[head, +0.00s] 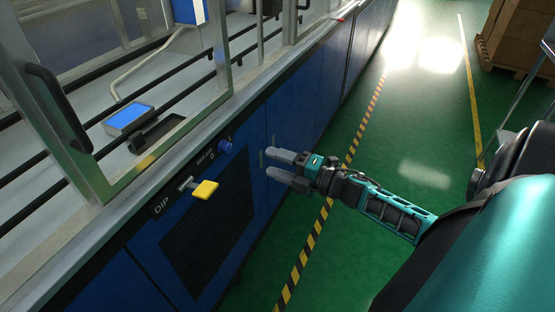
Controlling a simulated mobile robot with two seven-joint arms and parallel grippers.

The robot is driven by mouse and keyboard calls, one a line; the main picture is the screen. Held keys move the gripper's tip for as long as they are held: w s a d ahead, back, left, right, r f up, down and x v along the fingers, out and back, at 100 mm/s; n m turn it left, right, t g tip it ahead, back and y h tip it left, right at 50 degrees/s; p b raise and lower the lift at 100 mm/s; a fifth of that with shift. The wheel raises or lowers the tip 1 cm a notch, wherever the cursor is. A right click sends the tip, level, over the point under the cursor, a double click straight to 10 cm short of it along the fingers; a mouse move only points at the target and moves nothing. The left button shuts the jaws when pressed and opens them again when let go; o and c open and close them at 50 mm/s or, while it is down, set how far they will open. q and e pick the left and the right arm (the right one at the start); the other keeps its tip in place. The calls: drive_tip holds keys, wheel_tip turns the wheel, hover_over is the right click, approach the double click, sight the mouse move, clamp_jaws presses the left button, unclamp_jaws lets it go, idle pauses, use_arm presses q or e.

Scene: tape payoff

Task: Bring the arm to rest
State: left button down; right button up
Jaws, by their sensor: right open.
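My right arm comes in from the lower right, and its gripper (280,169) is held above the green floor, beside the blue front of the machine. Its two grey fingers are apart with nothing between them, and they point left toward the machine. A gap shows between the fingertips and the yellow handle (205,190) marked DIP. A blue knob (225,146) is on the panel above that handle. My left gripper is not in view.
The blue machine (310,98) runs along the left, with a framed guard and a black door handle (58,108). Striped tape (316,231) marks the green floor. Cardboard boxes (520,35) on a pallet stand at the top right. The aisle between is clear.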

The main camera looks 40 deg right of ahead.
drive_tip(key=shift+a, duration=0.1)
idle(0.4)
drive_tip(key=s+a+f+m+g+h+p, duration=0.1)
drive_tip(key=s+a+f+m+g+h, duration=0.1)
drive_tip(key=s+a+f+m, duration=0.2)
drive_tip(key=s+a+f+m+g+h+p, duration=0.1)
drive_tip(key=s+a+f+m+g+h, duration=0.1)
drive_tip(key=s+a+m, duration=0.8)
drive_tip(key=a+f+m+g, duration=0.1)
drive_tip(key=a+f+m, duration=0.1)
drive_tip(key=m, duration=0.3)
drive_tip(key=shift+s+a+f+m+g+h+p, duration=0.2)
drive_tip(key=shift+a+m+g+h+p, duration=0.15)
drive_tip(key=shift+a, duration=0.55)
